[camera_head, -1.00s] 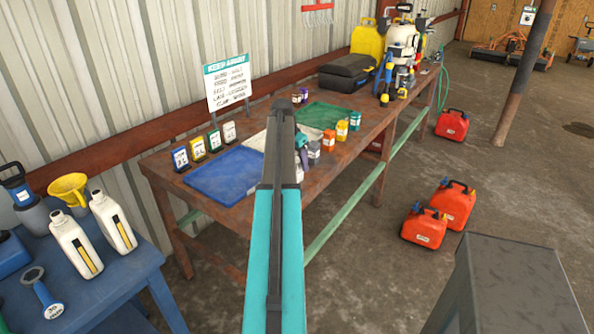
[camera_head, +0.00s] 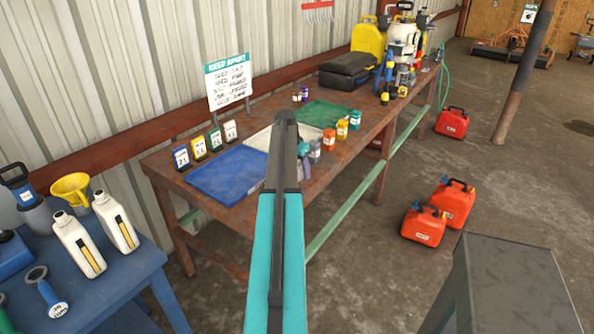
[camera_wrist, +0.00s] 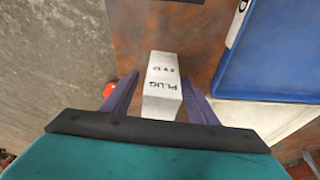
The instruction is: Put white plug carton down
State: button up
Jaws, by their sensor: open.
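My gripper (camera_wrist: 160,90) is open, with one purple finger on each side of the carton. A narrow gap shows on the left; contact on the right is hard to tell. In the head view my arm hides the carton, and only part of my gripper (camera_head: 304,160) shows beside the arm.
A blue tray (camera_head: 225,175) and a white tray (camera_head: 257,139) lie close by on the bench. Several small jars, including an orange one (camera_head: 329,139), stand along the front edge.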

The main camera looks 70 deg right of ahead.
aim_at(299, 161)
jog(key=c, duration=1.2)
jog(key=shift+r, duration=0.15)
jog(key=shift+c, duration=0.2)
jog(key=shift+r+b, duration=0.7)
jog(key=shift+r, duration=0.8)
jog(key=s+a+r+b, duration=0.1)
jog(key=s+a, duration=0.1)
jog(key=a, duration=0.5)
jog(key=s+a+b, duration=0.2)
jog(key=s+a, duration=0.1)
jog(key=a, duration=0.5)
jog(key=shift+s+r, duration=0.2)
jog(key=shift+r, duration=0.15)
